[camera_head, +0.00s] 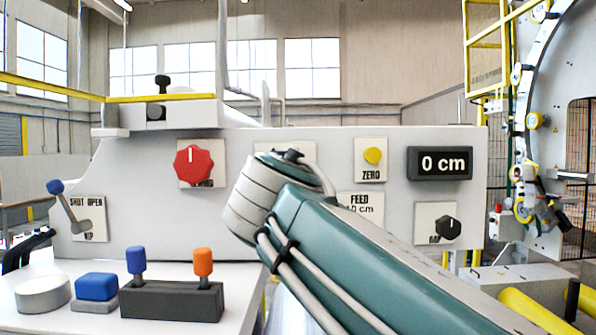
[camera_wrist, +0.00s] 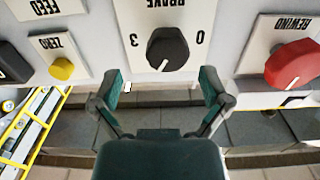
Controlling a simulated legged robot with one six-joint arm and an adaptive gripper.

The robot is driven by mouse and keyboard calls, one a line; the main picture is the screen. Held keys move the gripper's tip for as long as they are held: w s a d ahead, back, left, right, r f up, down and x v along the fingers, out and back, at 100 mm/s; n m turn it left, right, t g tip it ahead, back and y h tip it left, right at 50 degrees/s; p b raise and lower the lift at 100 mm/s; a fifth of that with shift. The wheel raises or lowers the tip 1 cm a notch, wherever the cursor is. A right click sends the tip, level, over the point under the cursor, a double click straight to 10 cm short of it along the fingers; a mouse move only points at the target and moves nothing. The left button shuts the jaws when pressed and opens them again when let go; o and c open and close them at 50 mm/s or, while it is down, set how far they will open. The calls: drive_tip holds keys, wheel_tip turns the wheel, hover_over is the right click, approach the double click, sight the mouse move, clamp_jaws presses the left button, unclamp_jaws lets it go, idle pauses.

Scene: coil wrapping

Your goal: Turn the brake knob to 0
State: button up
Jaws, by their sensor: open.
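The black brake knob (camera_wrist: 167,48) sits on a white plate (camera_wrist: 203,14) marked BRAKE, which appears upside down in the wrist view. The plate shows a 3 to the left of the knob and a 0 to the right. In the head view my arm covers most of the brake plate, and the gripper's fingers are hidden.
The red REWIND knob (camera_wrist: 292,64) is right of the brake plate in the wrist view. The yellow ZERO button (camera_wrist: 62,69) is at left. In the head view, a display (camera_head: 440,163) reads 0 cm, and a lever (camera_head: 66,205) and joystick box (camera_head: 172,300) stand at left.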

drive_tip(key=w, duration=0.4)
drive_tip(key=shift+w+a, duration=0.15)
drive_tip(key=shift+a, duration=0.25)
drive_tip(key=shift+w+d, duration=0.1)
drive_tip(key=shift+d, duration=0.05)
drive_tip(key=shift+d, duration=0.1)
drive_tip(key=shift+c, duration=0.6)
drive_tip(key=c, duration=1)
